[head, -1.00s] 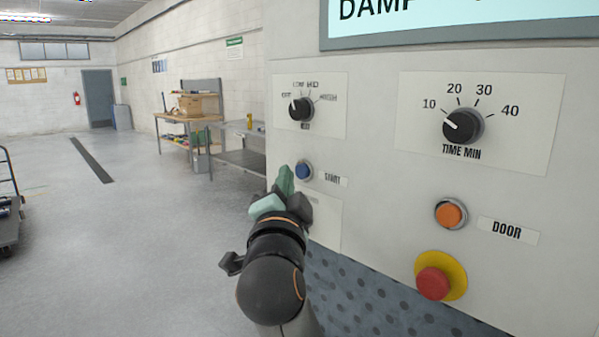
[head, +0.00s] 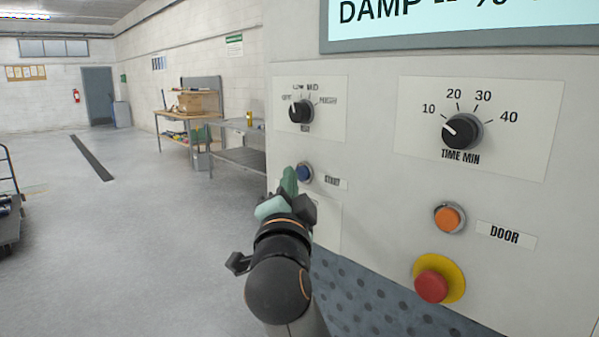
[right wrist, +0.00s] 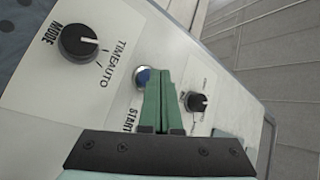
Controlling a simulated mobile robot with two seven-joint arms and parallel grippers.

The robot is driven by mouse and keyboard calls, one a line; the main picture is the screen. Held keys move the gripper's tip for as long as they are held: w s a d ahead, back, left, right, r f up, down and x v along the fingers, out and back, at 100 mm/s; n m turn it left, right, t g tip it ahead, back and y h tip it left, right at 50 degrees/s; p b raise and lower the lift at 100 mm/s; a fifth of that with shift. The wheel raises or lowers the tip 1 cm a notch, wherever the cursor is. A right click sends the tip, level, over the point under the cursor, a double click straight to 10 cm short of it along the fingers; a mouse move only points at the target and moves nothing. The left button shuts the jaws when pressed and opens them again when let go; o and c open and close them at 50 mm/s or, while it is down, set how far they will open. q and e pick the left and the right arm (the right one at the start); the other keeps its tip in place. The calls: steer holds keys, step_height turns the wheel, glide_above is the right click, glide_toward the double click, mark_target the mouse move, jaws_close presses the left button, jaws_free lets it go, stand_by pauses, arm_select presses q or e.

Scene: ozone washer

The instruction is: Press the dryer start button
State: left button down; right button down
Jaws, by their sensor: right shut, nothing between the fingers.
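My left gripper is not in view.
Nearby on the panel are a heat knob (head: 301,111), a time knob (head: 462,131), an orange door button (head: 449,218) and a red emergency button (head: 432,286) on yellow. The wrist view also shows a mode knob (right wrist: 78,41). Open floor (head: 140,240) lies left.

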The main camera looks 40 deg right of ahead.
steer(key=shift+d+p, duration=0.35)
steer(key=shift+d, duration=0.15)
stand_by(0.6)
stand_by(0.3)
steer(key=shift+a+p, duration=0.5)
steer(key=shift+a, duration=0.4)
steer(key=a, duration=0.5)
steer(key=shift+s, duration=0.25)
stand_by(0.5)
